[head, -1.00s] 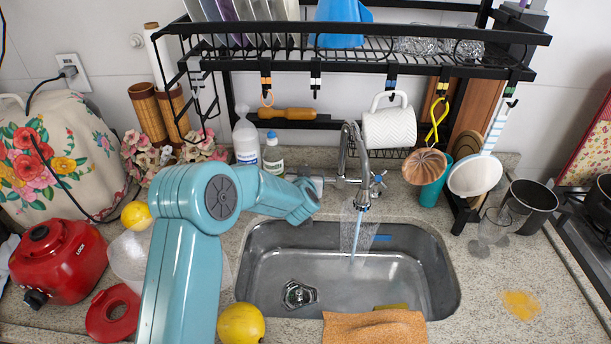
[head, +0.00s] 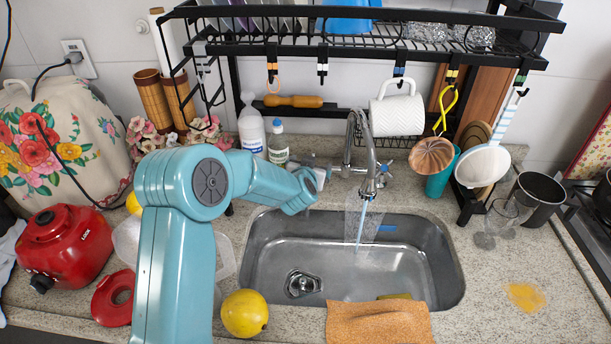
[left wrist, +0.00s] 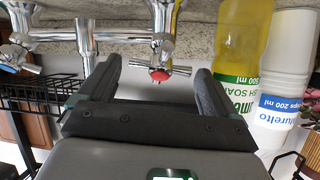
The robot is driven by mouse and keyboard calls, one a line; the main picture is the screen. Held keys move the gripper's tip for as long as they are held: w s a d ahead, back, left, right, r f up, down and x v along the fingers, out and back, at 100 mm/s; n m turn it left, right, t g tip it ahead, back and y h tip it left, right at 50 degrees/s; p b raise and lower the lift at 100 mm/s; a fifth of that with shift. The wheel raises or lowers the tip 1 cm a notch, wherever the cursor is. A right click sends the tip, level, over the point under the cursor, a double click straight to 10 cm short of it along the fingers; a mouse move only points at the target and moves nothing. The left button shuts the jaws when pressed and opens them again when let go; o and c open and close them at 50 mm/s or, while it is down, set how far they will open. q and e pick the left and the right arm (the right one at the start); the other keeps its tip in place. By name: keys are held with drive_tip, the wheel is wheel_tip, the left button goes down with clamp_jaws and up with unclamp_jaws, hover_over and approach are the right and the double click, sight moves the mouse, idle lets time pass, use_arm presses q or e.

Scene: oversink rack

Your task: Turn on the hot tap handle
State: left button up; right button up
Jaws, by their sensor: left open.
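The chrome tap (head: 370,150) stands behind the sink with water running from its spout. The hot tap handle (left wrist: 159,73), a chrome cross with a red centre, shows in the left wrist view between the two dark fingers of my left gripper (left wrist: 157,66). The fingers are open, one on each side of the handle, and I see gaps beside it. The blue-centred handle (left wrist: 12,56) is at the left edge of that view. In the head view my left arm mostly hides the gripper and the hot handle. My right gripper is not in view.
A yellow soap bottle (left wrist: 243,45) and a white bottle (left wrist: 291,70) stand close beside the fingers in the wrist view. The black rack (head: 440,63) with a hanging mug (head: 397,115) spans above. The sink basin (head: 340,278) lies in front.

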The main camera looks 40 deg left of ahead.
use_arm(q)
drive_tip(key=b+v, duration=0.1)
drive_tip(key=v, duration=1.4)
